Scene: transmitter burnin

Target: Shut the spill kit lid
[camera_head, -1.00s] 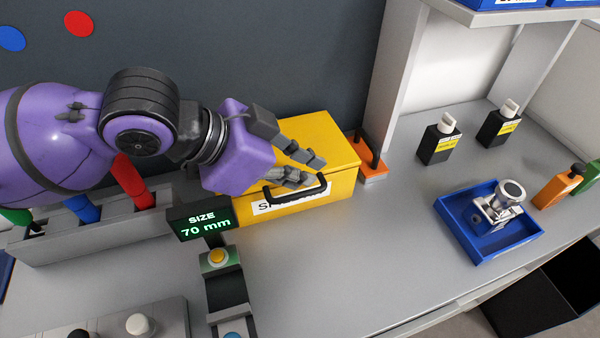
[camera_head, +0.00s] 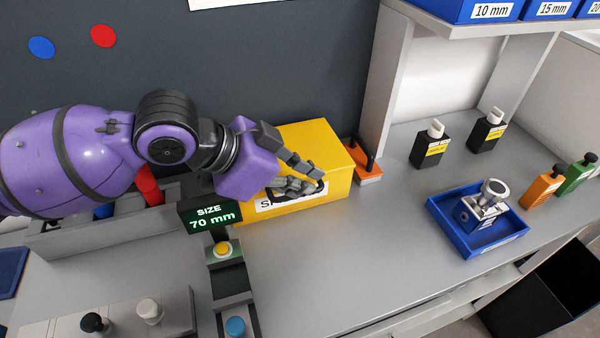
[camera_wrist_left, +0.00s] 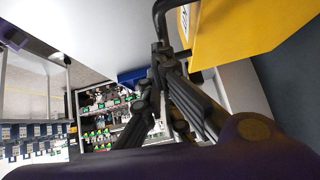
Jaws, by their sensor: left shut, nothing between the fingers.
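The spill kit (camera_head: 312,141) is a yellow box with a white label and a black handle on its front, standing against the dark back panel. Its lid looks down, with no gap that I can see, though my arm covers part of it. My left gripper (camera_head: 314,181) is shut and empty at the front of the box, by the handle, and hides part of the label. My right gripper is not in view.
A size display (camera_head: 211,217) stands just left of the box's front. An orange block (camera_head: 368,178) is close on its right. A blue tray (camera_head: 440,220) with a metal part and several bottles are farther right.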

